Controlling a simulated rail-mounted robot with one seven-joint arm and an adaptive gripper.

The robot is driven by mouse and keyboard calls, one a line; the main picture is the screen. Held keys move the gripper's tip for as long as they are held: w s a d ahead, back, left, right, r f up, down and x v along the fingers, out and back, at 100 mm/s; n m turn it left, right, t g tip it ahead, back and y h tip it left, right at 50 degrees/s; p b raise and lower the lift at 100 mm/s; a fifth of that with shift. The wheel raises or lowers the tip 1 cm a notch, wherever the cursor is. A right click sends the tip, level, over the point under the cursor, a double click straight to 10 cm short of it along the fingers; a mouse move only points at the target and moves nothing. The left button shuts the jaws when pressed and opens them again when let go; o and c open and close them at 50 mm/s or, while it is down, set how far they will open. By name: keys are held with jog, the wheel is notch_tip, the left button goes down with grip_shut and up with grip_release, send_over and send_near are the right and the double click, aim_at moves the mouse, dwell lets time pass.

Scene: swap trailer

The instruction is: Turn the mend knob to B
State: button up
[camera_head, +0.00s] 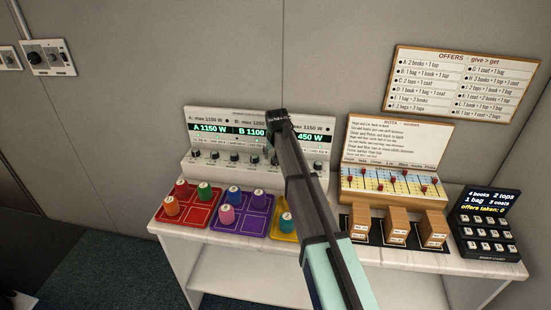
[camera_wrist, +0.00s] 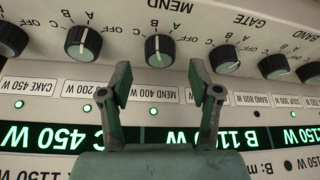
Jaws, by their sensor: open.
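The mend knob (camera_wrist: 160,51) is black-rimmed with a pale face, under the upside-down word MEND in the wrist view. Its white pointer line points roughly up in that view. Its surrounding letters are small, so I cannot tell surely which setting it points to. My gripper (camera_wrist: 158,72) is open and empty. Its two fingertips are at the left and right of the knob's lower edge in that view, apart from it. In the head view my gripper (camera_head: 278,118) is in front of the control panel (camera_head: 310,121) and hides part of its display and knob row.
Neighbouring knobs stand close on both sides: one at the left (camera_wrist: 83,42) and the gate knob (camera_wrist: 224,59). Red (camera_head: 186,218) and purple (camera_head: 238,224) trays with coloured pegs lie before the panel. Wooden blocks (camera_head: 396,227) and a keypad (camera_head: 487,224) are at the right.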

jog(key=v, duration=0.8)
jog(key=shift+s+r, duration=0.25)
jog(key=shift+r, duration=0.1)
